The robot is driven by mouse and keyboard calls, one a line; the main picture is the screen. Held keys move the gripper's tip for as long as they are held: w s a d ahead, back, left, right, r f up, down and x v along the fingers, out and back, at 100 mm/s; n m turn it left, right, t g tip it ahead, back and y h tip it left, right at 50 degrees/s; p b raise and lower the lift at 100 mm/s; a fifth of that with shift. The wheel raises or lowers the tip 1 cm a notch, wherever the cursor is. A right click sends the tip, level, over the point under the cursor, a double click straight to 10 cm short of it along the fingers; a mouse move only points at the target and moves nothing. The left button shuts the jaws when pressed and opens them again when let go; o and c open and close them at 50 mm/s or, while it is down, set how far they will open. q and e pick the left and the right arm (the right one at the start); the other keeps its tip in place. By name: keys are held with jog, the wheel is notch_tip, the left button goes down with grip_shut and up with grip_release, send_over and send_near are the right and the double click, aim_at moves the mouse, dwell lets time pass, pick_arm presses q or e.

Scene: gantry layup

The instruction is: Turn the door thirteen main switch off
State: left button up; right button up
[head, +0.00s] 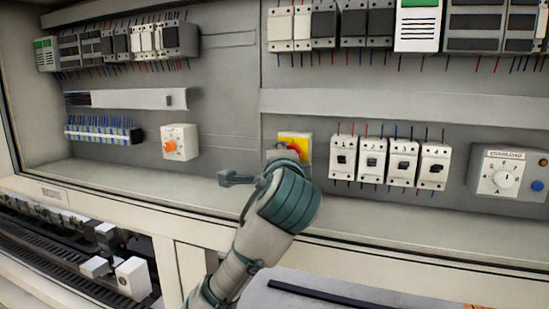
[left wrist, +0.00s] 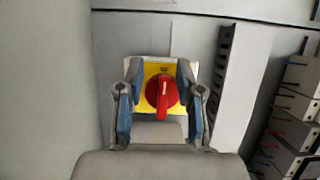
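A red rotary switch knob (left wrist: 161,92) sits on a yellow plate (left wrist: 150,70), facing me in the left wrist view. Its handle stands about upright, with a pale mark near the top. My left gripper (left wrist: 159,72) is open, with one finger on each side of the knob and yellow plate showing between. I cannot tell whether a finger touches it. In the head view, the yellow plate (head: 290,137) and part of the red knob (head: 295,148) show above my left wrist, which hides the lower part. No door-thirteen label is readable. My right gripper is out of view.
Several white breakers (head: 372,160) stand just right of the switch. Farther right is an overload box (head: 512,172) with a white dial. Left is a white box with an orange knob (head: 170,146). A grey slotted duct (left wrist: 237,75) stands close right in the wrist view.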

pick_arm(q)
jog(key=shift+w+d, duration=0.15)
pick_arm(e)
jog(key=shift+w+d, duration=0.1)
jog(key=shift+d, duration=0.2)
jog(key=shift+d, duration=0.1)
pick_arm(q)
jog(key=s+d, duration=0.1)
jog(key=s, duration=1)
jog(key=shift+s, duration=0.35)
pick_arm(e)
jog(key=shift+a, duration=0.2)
